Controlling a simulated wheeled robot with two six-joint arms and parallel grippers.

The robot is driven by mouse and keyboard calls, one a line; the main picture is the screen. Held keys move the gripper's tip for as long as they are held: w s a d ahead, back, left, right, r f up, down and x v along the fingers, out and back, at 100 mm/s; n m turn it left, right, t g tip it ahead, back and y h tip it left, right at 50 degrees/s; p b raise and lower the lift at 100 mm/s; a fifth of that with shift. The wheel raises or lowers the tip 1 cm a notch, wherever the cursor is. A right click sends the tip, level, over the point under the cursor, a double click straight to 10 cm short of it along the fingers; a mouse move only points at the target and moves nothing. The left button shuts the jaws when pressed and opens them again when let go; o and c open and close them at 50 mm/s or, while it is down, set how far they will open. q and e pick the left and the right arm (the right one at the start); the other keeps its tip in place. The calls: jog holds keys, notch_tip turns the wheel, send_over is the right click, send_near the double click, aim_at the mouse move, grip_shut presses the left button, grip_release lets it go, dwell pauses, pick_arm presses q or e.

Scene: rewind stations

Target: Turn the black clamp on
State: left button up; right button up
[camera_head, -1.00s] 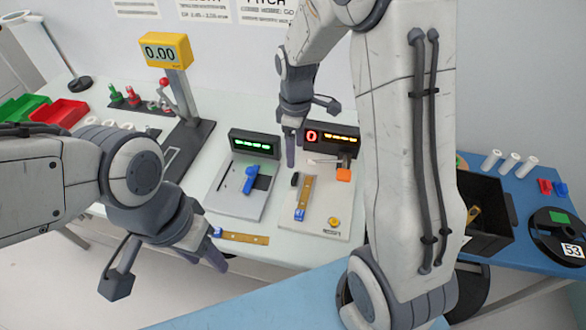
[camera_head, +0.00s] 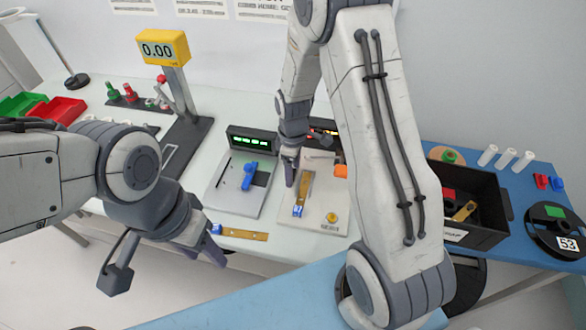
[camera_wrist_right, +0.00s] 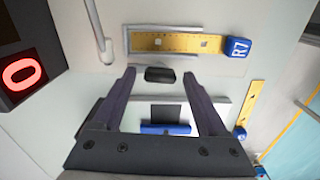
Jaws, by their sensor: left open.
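The black clamp (camera_wrist_right: 160,75) is a small dark block on the pale right-hand station board (camera_wrist_right: 225,68). In the wrist view it sits between the fingertips of my right gripper (camera_wrist_right: 159,76), with a gap on each side. That gripper is open. In the head view my right gripper (camera_head: 289,172) points down at the board's left side and hides the clamp. A brass strip (camera_wrist_right: 175,43) with a blue block marked R7 (camera_wrist_right: 238,49) lies beside the clamp. My left gripper (camera_head: 168,265) is open and empty, in front of the table's near edge.
A second station (camera_head: 236,200) with a blue handle (camera_head: 249,175) and green-lit display (camera_head: 250,142) stands to the left. Another brass strip (camera_head: 245,234) lies near the front edge. A black bin (camera_head: 490,235) stands right of my right arm. A red-digit display (camera_wrist_right: 20,72) stands beside the board.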

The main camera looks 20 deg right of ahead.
grip_shut()
jog(key=shift+m, duration=0.5)
jog(key=m, duration=0.2)
jog(key=shift+r+m+p, duration=0.1)
jog(key=shift+m+p, duration=0.2)
jog(key=shift+m, duration=0.1)
jog(key=m, duration=0.4)
jog(key=shift+m, duration=0.3)
jog(key=m+p, duration=0.1)
jog(key=m, duration=0.3)
jog(key=shift+m, duration=0.3)
jog(key=shift+w+m, duration=0.1)
jog(key=shift+m, duration=1.7)
